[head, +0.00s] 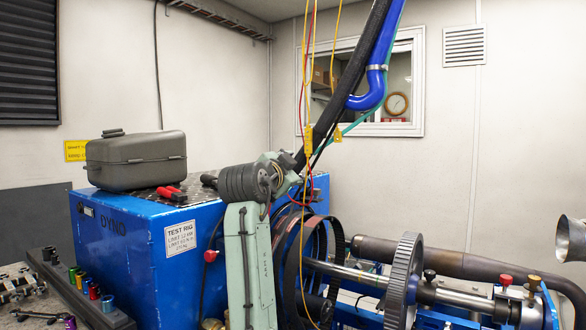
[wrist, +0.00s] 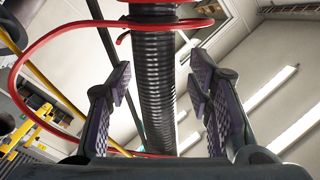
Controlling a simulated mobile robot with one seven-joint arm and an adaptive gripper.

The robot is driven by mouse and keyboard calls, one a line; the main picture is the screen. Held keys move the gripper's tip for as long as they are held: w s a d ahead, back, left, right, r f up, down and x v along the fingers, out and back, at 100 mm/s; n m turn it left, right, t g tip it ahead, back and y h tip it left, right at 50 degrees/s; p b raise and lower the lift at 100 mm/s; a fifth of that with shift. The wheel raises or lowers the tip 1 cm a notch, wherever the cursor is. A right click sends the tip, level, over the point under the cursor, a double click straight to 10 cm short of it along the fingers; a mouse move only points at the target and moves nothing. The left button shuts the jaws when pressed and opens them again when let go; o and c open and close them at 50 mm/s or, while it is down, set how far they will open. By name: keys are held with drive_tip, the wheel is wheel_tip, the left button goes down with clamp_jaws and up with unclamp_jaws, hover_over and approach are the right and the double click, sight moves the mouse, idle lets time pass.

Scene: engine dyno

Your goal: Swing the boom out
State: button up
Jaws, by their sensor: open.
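A black ribbed hose (head: 352,75) slants down from the top of the head view toward the dyno. I cannot tell a separate boom apart from it. In the wrist view a black ribbed hose (wrist: 155,85) runs up between the fingers of my gripper (wrist: 160,72). The fingers stand apart, with gaps to the hose on both sides as seen. A red cable (wrist: 60,38) loops across the upper part of the hose. In the head view my gripper is hard to make out among the cables near the hose's lower end.
A blue pipe (head: 372,95) and yellow cables (head: 309,100) hang beside the hose. A large gear (head: 403,280) on a shaft and an exhaust pipe (head: 440,260) lie right.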

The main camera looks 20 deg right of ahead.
clamp_jaws()
idle(0.4)
